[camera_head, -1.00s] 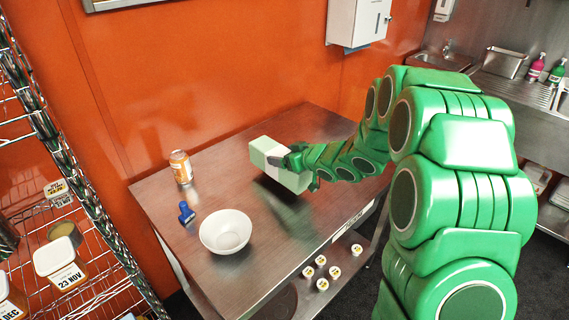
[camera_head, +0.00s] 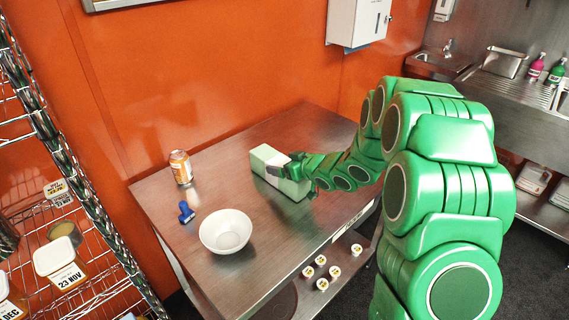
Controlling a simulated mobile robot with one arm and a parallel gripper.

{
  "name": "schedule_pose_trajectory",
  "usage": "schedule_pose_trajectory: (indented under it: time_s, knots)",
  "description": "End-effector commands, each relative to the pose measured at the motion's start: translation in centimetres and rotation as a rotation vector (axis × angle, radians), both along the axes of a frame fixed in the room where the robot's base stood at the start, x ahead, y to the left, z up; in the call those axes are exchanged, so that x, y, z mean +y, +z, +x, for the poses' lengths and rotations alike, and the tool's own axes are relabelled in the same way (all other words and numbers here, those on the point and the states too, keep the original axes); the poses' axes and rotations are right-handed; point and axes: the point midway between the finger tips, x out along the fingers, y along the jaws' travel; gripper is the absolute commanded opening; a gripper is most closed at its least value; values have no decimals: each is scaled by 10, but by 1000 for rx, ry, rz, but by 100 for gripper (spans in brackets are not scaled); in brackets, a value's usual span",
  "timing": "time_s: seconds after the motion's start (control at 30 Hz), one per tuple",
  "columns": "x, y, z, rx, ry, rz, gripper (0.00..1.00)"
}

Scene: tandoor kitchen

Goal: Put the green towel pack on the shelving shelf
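The green towel pack (camera_head: 268,162), a pale green box-like block, is on the steel table (camera_head: 215,182), at or very near its surface. My gripper (camera_head: 292,167) is at the pack's right end, with a dark finger against its upper side. It appears shut on the pack; the far finger is hidden. The wire shelving (camera_head: 100,225) stands at the left edge of the view, apart from the pack.
Labelled tubs (camera_head: 60,262) occupy the shelving. Small lidded cups (camera_head: 321,260) sit on the table's lower shelf. The table's back is clear.

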Motion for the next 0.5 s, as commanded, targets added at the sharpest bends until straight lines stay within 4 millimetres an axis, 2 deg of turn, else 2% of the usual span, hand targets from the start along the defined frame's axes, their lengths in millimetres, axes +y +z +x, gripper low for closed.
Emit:
schedule_pose_trajectory:
  time_s: [0.33, 0.5]
  knots:
    - [0, 4, 0, -1, 0, 1, 100]
    - [-11, 9, -9, -2, -1, 0, 100]
